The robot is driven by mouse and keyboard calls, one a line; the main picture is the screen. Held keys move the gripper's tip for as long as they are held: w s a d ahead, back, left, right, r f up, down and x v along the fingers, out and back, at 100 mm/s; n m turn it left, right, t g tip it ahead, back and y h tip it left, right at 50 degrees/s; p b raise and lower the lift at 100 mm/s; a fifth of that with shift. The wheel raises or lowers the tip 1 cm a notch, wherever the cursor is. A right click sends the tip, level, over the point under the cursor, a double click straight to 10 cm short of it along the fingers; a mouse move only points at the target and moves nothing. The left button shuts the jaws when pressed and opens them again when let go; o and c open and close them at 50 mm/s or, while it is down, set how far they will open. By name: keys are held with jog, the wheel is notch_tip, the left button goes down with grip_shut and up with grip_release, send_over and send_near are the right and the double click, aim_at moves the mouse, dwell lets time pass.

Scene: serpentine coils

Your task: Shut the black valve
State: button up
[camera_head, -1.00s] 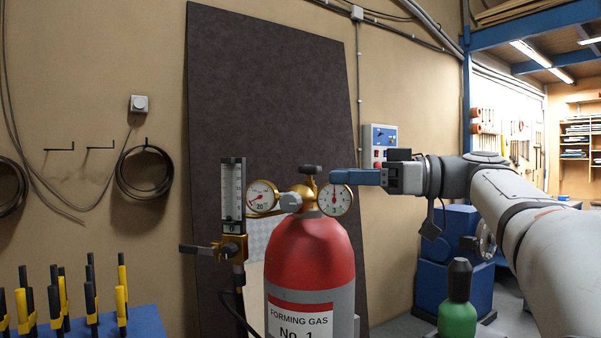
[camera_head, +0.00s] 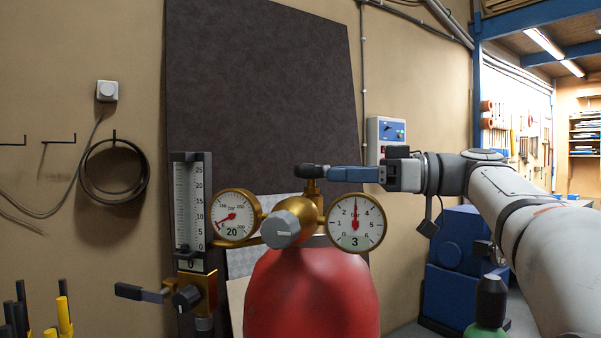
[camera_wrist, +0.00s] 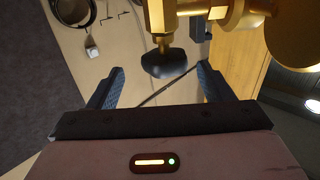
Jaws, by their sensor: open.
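The black valve knob (camera_head: 308,171) sits on a brass stem on top of the red gas cylinder (camera_head: 312,297). In the wrist view the dark, faceted knob (camera_wrist: 168,63) hangs from its brass body, between the fingertip ends and nearer the left finger. My gripper (camera_head: 335,174) comes in level from the right, its blue fingers by the knob's right edge in the head view. The fingers (camera_wrist: 162,72) are spread open with nothing held. I cannot tell whether either finger touches the knob.
Two round gauges (camera_head: 236,216) (camera_head: 356,223) and a grey regulator knob (camera_head: 281,229) crowd below the valve. A flowmeter (camera_head: 192,203) with a side lever (camera_head: 140,292) stands at left. A green cylinder (camera_head: 489,301) is at lower right. A dark panel (camera_head: 262,90) leans behind.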

aim_at(300, 173)
jog(key=a, duration=0.2)
jog(key=a+p, duration=0.1)
jog(key=a, duration=0.4)
jog(key=shift+w+a+r+p, duration=0.1)
jog(key=shift+w+a+p, duration=0.2)
jog(key=shift+c, duration=0.4)
jog(key=c, duration=0.9)
